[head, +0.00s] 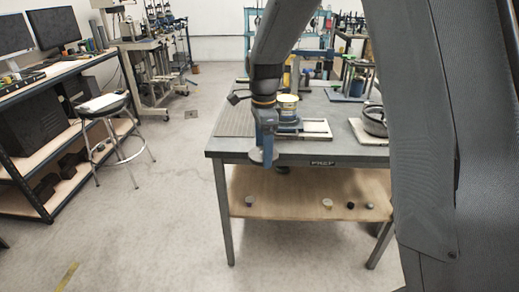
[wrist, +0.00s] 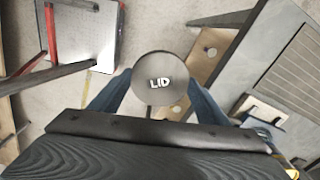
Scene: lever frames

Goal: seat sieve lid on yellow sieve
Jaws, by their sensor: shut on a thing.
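The sieve lid (wrist: 160,78) is a round grey disc marked "LID" in the wrist view. My gripper (wrist: 158,98) is shut on it, with a blue finger on each side. The yellow sieve (head: 288,103) stands on the table, behind and to the right of my gripper, on a blue base. My arm is close beside it, and its lower part is hard to make out.
The grey table (head: 345,153) marked "PREP" has a ribbed mat (head: 236,122) at its left. A light board lies by the sieve. A dark bowl (head: 376,121) stands at the right. Small items lie on the wooden lower shelf (head: 300,190). A stool (head: 102,105) stands left; floor between is clear.

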